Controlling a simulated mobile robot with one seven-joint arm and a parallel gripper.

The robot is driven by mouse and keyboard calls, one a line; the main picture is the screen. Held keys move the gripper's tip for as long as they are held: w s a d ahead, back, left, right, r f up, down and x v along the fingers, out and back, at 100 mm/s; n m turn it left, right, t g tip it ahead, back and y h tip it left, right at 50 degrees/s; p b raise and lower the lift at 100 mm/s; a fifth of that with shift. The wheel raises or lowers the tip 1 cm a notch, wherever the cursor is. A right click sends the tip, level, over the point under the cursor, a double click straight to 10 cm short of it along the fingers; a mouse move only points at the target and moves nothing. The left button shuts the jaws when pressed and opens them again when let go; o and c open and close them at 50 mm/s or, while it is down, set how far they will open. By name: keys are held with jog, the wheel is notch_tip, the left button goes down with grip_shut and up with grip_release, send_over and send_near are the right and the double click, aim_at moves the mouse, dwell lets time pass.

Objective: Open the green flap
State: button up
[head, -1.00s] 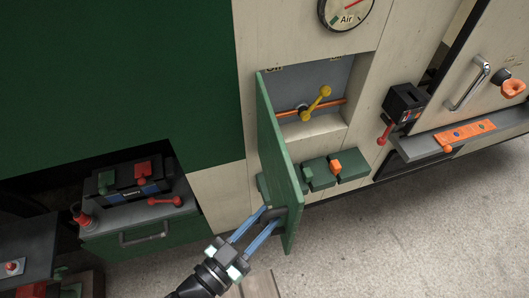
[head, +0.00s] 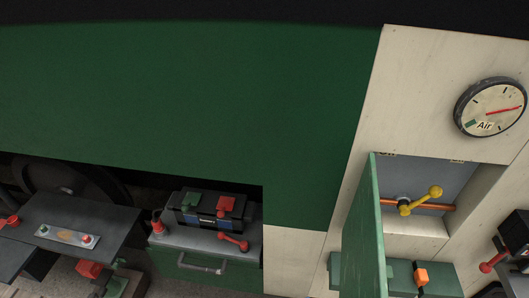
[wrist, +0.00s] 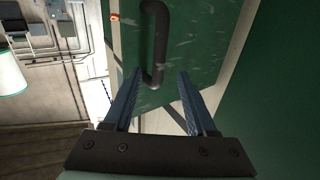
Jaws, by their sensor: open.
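The green flap (head: 362,235) stands swung open, edge towards the head camera, hinged on the left of a recess (head: 455,180) in the cream wall. Inside the recess, a yellow lever (head: 420,201) sits on an orange pipe. In the wrist view, the green flap (wrist: 190,35) fills the upper middle, with its dark bar handle (wrist: 157,35). My gripper (wrist: 161,72) is open, and the handle's lower end shows between its fingertips. I cannot tell whether the fingers touch the handle. The gripper is out of the head view.
A round air gauge (head: 490,107) is above the recess. Below it, a green box with an orange knob (head: 421,277) juts out. A dark box with red and green parts (head: 205,211) sits on a green drawer unit (head: 200,262) at the lower left.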

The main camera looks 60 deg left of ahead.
jog(key=s+a+b, duration=0.1)
jog(key=s, duration=0.6)
jog(key=shift+s+a+b, duration=0.15)
jog(key=shift+s+b, duration=0.15)
jog(key=shift+b, duration=0.1)
